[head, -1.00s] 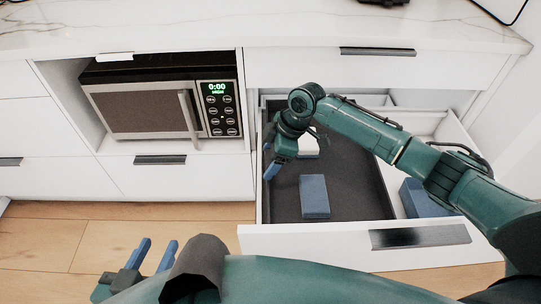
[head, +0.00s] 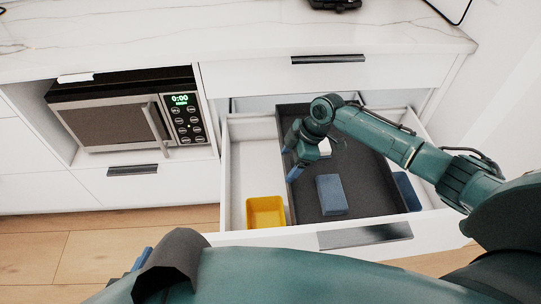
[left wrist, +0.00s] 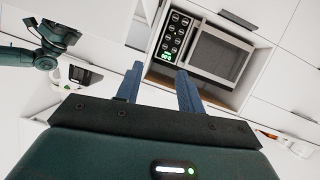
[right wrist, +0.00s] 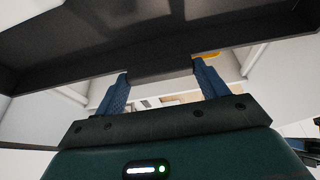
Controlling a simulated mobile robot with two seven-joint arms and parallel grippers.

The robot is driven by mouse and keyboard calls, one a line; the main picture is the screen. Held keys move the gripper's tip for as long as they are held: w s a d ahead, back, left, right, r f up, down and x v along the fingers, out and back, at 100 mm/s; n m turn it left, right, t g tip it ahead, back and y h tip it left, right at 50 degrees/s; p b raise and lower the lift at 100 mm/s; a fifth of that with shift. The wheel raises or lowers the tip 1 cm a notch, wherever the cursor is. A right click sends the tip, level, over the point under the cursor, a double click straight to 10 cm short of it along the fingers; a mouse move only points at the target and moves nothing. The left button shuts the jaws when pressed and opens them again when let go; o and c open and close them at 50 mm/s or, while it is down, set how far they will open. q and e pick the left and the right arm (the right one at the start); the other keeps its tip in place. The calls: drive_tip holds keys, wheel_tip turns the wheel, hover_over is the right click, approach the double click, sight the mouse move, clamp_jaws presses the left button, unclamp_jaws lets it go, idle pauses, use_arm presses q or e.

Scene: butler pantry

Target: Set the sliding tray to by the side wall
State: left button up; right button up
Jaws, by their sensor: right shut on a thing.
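The dark grey sliding tray (head: 365,172) sits inside the open drawer, towards its right side. A strip of drawer still shows between it and the right side wall (head: 420,140). A blue box (head: 331,195) and a white item (head: 324,147) lie in the tray. My right gripper (head: 291,163) is at the tray's left edge and shut on it; in the right wrist view the tray (right wrist: 150,60) passes between the fingers (right wrist: 160,90). My left gripper (left wrist: 158,88) is open and empty, away from the drawer, mostly hidden in the head view.
A yellow bin (head: 265,212) stands in the uncovered left part of the drawer. Another blue box (head: 405,190) shows partly at the tray's right. The drawer front (head: 300,240) juts out over the wood floor. A microwave (head: 125,115) is in the cabinet to the left.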

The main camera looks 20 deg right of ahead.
drive_tip(key=s+d, duration=0.1)
drive_tip(key=d, duration=0.5)
drive_tip(key=s+d, duration=0.1)
drive_tip(key=d, duration=0.5)
drive_tip(key=s+d, duration=0.1)
drive_tip(key=d, duration=0.6)
drive_tip(key=shift+s, duration=0.4)
drive_tip(key=shift+s+d, duration=0.1)
drive_tip(key=shift+d, duration=0.65)
drive_tip(key=o, duration=1)
drive_tip(key=shift+o, duration=1.9)
drive_tip(key=shift+r, duration=0.1)
